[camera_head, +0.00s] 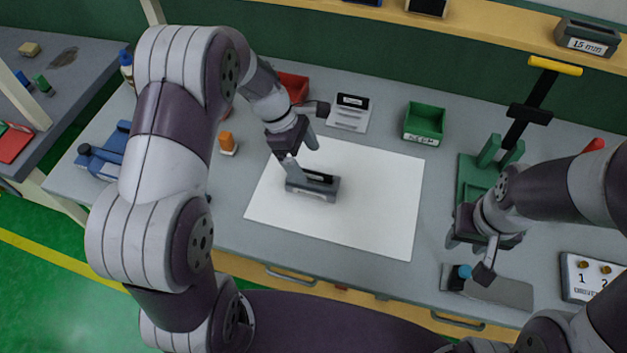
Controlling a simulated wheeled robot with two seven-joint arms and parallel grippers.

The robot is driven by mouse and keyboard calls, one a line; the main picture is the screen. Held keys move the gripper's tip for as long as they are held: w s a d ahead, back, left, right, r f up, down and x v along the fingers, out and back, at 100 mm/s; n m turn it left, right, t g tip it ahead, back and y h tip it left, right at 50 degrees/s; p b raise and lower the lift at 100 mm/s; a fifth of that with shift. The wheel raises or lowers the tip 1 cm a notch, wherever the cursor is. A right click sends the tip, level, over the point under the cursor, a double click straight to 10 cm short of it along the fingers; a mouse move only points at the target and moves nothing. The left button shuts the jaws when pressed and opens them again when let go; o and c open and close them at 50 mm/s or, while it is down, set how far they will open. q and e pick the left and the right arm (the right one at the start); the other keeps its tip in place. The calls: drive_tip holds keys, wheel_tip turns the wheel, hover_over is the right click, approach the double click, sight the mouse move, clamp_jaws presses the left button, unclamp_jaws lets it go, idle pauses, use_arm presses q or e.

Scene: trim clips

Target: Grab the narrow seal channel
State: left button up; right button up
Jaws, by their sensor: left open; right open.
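A dark grey block with a long slot in its top (325,194) lies on the white sheet (370,205). It looks like the seal channel, but its front label is too small to read. My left gripper (302,154) is open just above and behind this block. One finger reaches down in front of the block's left part and hides some of it; I cannot tell whether it touches. My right gripper (471,257) is open and empty at the right, above a flat grey piece (500,291) with a blue end.
A similar grey block marked 15 mm (587,38) stands on the back shelf. A red bin (293,86), a label stand (349,113) and a green bin (424,122) line the table's back. A green press (475,175) stands right. The sheet's right half is clear.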

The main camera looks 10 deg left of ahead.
sight(309, 171)
use_arm(q)
drive_tip(key=f, duration=0.1)
drive_tip(key=d+f, duration=0.1)
drive_tip(key=s+f, duration=0.1)
drive_tip(key=f, duration=0.1)
drive_tip(key=shift+s+d+p, duration=0.1)
drive_tip(key=shift+d+p, duration=0.15)
drive_tip(key=shift+p, duration=0.1)
drive_tip(key=shift+d+f, duration=0.1)
drive_tip(key=shift+f, duration=0.2)
drive_tip(key=shift+w+f, duration=0.1)
drive_tip(key=shift+w, duration=0.1)
drive_tip(key=shift+s, duration=0.15)
drive_tip(key=c, duration=1.2)
drive_tip(key=shift+r, duration=0.2)
